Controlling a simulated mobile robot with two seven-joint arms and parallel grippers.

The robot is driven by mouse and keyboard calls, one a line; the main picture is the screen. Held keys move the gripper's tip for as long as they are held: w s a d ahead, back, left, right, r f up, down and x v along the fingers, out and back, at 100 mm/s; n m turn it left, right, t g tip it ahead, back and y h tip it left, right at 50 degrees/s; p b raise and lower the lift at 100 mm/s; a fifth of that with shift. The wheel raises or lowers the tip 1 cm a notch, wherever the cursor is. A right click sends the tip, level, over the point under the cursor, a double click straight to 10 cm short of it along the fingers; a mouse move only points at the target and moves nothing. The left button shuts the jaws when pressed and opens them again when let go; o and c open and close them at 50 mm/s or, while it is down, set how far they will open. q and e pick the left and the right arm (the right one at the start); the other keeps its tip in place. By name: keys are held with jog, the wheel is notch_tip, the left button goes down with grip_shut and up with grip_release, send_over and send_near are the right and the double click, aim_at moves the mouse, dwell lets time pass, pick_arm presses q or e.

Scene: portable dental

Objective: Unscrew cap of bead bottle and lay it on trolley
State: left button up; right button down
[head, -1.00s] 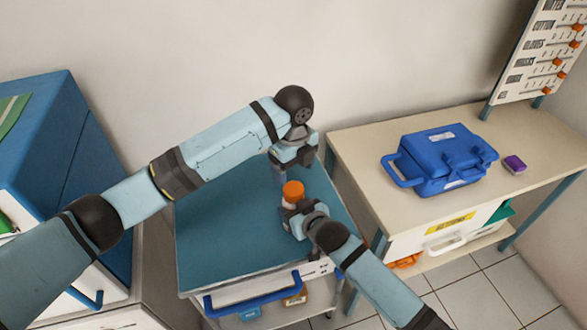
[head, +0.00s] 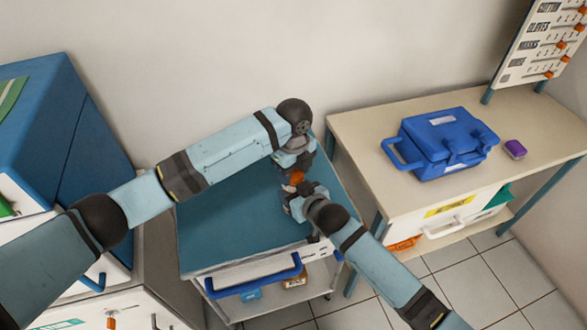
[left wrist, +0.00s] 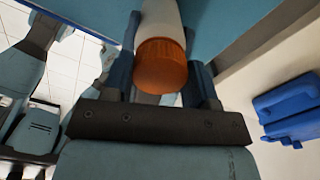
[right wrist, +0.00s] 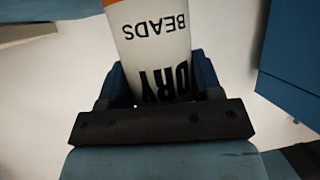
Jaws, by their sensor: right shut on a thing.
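The bead bottle is white with an orange cap (head: 297,178). Its white body (right wrist: 150,35) fills the right wrist view and reads "DRY BEADS". My right gripper (head: 292,203) is shut on the bottle body (left wrist: 160,18). My left gripper (head: 288,172) is above the cap, fingers pointing down. In the left wrist view the orange cap (left wrist: 161,66) lies between its fingers, which look apart and not clamped on it. The blue-topped trolley (head: 225,225) is beneath both grippers. In the head view the bottle body is mostly hidden by my right gripper.
Most of the trolley top to the left and front is bare. A beige table (head: 365,140) on the right bears a blue case (head: 445,145) and a small purple item (head: 515,149). A blue cabinet (head: 60,130) stands at the left.

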pick_arm(q)
jog(key=shift+c, duration=0.5)
jog(key=n, duration=0.3)
jog(key=shift+r, duration=0.25)
jog(key=shift+r, duration=0.9)
jog(key=shift+r, duration=2)
pick_arm(e)
jog(key=shift+c, duration=1)
grip_release()
